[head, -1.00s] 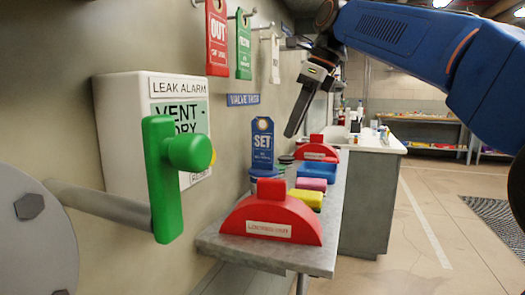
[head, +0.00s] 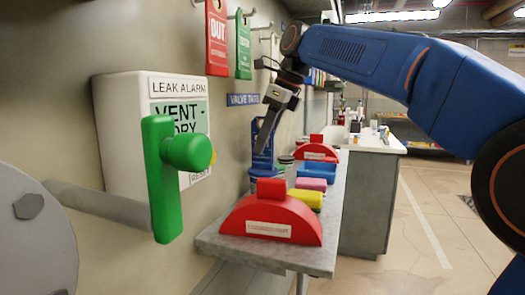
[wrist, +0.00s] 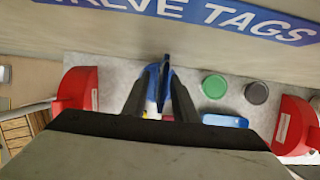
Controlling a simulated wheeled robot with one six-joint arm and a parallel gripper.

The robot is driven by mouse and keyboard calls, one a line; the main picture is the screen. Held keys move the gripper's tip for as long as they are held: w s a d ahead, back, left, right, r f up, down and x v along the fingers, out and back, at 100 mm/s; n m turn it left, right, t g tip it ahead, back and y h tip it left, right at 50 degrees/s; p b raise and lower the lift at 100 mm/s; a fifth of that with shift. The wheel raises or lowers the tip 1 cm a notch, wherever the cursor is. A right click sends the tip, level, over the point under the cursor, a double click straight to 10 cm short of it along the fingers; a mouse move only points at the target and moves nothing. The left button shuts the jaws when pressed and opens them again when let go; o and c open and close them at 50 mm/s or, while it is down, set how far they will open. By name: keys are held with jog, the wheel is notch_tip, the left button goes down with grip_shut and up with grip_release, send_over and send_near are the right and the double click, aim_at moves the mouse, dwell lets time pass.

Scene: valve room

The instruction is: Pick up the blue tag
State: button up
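The blue tag (head: 256,130) stands upright on the grey shelf, by the wall under the VALVE TAGS sign. In the wrist view the blue tag (wrist: 164,82) shows nearly edge-on between the two dark fingers of my gripper (wrist: 158,78). The fingers are apart, with a gap visible beside the tag. I cannot tell whether either finger touches it.
Red lockout blocks (head: 270,222) stand on the shelf (head: 225,241) at the near and far ends. Yellow (head: 305,199), pink and blue pieces lie between them. Green and dark round lids (wrist: 215,86) are right of the tag. A red OUT tag (head: 216,40) and a green tag hang above.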

grip_shut()
